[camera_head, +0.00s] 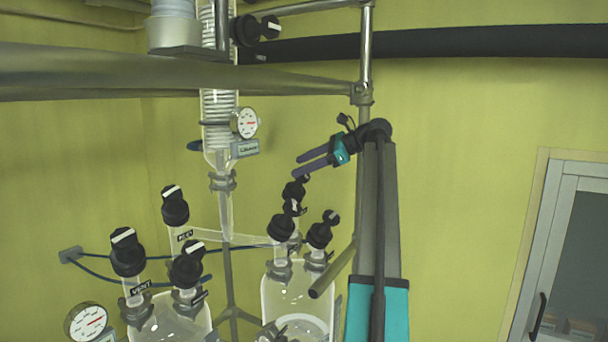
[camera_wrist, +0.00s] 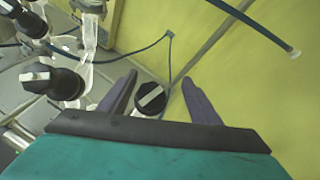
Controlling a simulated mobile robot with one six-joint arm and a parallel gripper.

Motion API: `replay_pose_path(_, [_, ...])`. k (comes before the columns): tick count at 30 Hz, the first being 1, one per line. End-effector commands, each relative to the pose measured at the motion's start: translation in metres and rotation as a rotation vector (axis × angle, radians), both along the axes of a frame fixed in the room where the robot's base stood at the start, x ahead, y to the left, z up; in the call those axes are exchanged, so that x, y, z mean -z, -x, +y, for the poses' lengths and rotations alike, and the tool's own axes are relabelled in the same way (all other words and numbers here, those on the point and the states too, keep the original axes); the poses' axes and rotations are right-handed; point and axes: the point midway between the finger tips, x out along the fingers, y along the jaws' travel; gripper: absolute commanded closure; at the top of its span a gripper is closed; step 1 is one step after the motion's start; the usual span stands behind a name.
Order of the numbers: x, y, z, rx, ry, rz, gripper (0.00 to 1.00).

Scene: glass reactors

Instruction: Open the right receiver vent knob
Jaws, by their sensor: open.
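The right glass receiver (camera_head: 285,298) carries several black knobs: a front left one (camera_head: 283,228), a right one (camera_head: 322,231) and a rear one (camera_head: 294,190). I cannot read which is the vent knob. My gripper (camera_head: 296,165) is open and empty, above the rear knob, with its fingers pointing left. In the wrist view, my open fingers (camera_wrist: 159,77) have a black knob (camera_wrist: 150,97) with a pale bar in the gap between them as seen from the camera. It looks beyond the fingers, and I see no contact.
The left receiver (camera_head: 170,320) has several black knobs, one tagged VENT (camera_head: 128,252). A glass condenser (camera_head: 220,110) with a gauge (camera_head: 246,122) hangs behind. A metal post (camera_head: 366,50) and a horizontal rail (camera_head: 180,75) stand close to my arm.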

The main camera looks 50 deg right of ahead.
Motion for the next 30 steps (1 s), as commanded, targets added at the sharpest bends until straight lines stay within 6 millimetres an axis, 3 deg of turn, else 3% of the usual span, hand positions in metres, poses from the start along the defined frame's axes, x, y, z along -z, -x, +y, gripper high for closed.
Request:
replay_pose_path(14, [-0.003,0.036,0.031,0.001,0.000,-0.001,0.43])
replay_pose_path(30, [-0.011,0.100,0.087,0.000,0.001,0.000,0.43])
